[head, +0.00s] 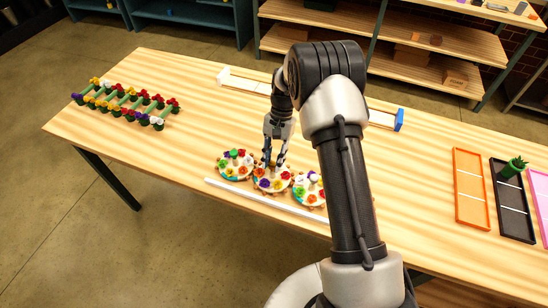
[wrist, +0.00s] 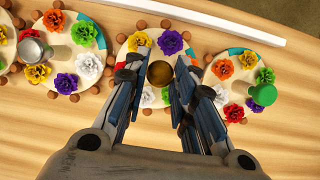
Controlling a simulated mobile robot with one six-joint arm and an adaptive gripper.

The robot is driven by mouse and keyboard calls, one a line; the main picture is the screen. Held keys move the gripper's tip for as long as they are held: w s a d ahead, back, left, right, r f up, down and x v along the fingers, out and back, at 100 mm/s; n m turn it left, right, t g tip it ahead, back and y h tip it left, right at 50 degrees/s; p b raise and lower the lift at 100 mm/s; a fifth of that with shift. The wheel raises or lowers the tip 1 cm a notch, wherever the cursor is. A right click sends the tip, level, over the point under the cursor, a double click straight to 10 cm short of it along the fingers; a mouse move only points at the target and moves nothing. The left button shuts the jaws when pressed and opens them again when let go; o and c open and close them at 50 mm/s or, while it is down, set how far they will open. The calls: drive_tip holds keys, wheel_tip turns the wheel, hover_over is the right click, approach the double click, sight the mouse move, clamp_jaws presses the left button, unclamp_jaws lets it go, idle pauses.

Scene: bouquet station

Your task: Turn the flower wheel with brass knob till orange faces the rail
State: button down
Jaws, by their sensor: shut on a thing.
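The middle flower wheel (head: 257,187) is a pale disc with brown pegs around its rim. Its brass knob (wrist: 160,74) stands at the centre. My gripper (wrist: 160,85) is shut on this knob, a finger on each side. In the wrist view, the purple flower (wrist: 171,42) and yellow flower (wrist: 139,41) are on the side towards the white rail (wrist: 225,20). A white flower (wrist: 148,97) is on the opposite side. My fingers hide parts of the disc.
A wheel with a green knob (wrist: 263,94) and one with a silver knob (wrist: 33,49) stand close on either side. The white rail (head: 262,198) runs along the table's front edge. A green flower rack (head: 125,103) and coloured trays (head: 470,187) stand farther off.

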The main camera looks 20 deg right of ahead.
drive_tip(key=n+h, duration=0.1)
drive_tip(key=n, duration=0.2)
drive_tip(key=shift+w+a+n+g, duration=0.1)
drive_tip(key=shift+a+n+g, duration=0.05)
drive_tip(key=shift+n+g, duration=0.25)
drive_tip(key=n+h+p, duration=0.1)
drive_tip(key=n, duration=0.2)
drive_tip(key=shift+a+n+h, duration=0.1)
drive_tip(key=shift+n+h, duration=0.2)
drive_tip(key=shift+h, duration=0.1)
drive_tip(key=n+h, duration=0.1)
drive_tip(key=n, duration=0.3)
drive_tip(key=shift+a+h, duration=0.15)
drive_tip(key=shift+h, duration=0.25)
drive_tip(key=shift+a+n+t+h+p, duration=0.1)
drive_tip(key=shift+n+t+h+p, duration=0.35)
drive_tip(key=shift+n, duration=1.35)
drive_tip(key=c, duration=1.3)
unclamp_jaws()
drive_tip(key=shift+c, duration=0.2)
